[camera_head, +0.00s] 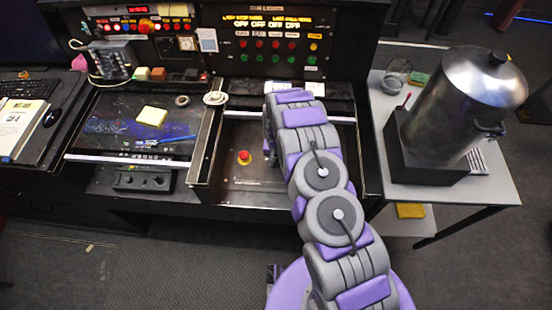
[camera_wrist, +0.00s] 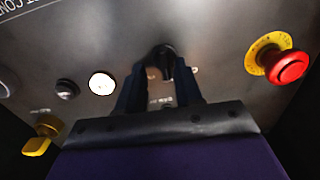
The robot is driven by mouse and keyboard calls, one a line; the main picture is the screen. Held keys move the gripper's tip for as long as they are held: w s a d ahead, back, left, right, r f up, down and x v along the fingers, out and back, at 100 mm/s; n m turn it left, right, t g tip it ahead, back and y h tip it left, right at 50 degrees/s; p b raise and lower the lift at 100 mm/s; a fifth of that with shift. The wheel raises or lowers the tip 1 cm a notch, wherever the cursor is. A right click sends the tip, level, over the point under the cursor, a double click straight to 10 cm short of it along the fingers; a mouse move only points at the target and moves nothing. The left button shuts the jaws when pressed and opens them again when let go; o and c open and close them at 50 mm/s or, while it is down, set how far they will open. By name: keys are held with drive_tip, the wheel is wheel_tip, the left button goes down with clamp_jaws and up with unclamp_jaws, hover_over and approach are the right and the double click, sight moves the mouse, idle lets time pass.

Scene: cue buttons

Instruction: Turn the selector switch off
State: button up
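The selector switch (camera_wrist: 163,58), a black knob on a grey metal panel, is at the upper middle of the wrist view. My gripper (camera_wrist: 161,72) is in front of it, its two dark fingers apart on either side of the knob. A strip of bare panel with small lettering shows between the fingers. I cannot tell whether the fingertips touch the knob, and its pointer direction is unclear. In the head view my arm reaches to the console and hides the switch and my gripper.
A red emergency button (camera_wrist: 288,67) on a yellow ring is right of the switch. A white lit button (camera_wrist: 102,83), a dark button (camera_wrist: 66,89) and a yellow switch (camera_wrist: 41,136) are left. A metal urn (camera_head: 465,100) stands on the side table (camera_head: 490,188).

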drive_tip(key=shift+a, duration=0.4)
drive_tip(key=shift+a+f, duration=0.1)
drive_tip(key=shift+a, duration=0.25)
drive_tip(key=shift+c, duration=1.4)
drive_tip(key=shift+d, duration=0.45)
clamp_jaws()
drive_tip(key=shift+a, duration=0.15)
drive_tip(key=n+b, duration=0.1)
drive_tip(key=n, duration=0.6)
drive_tip(key=n+p, duration=0.1)
drive_tip(key=shift+a+n, duration=0.25)
drive_tip(key=shift+n, duration=0.15)
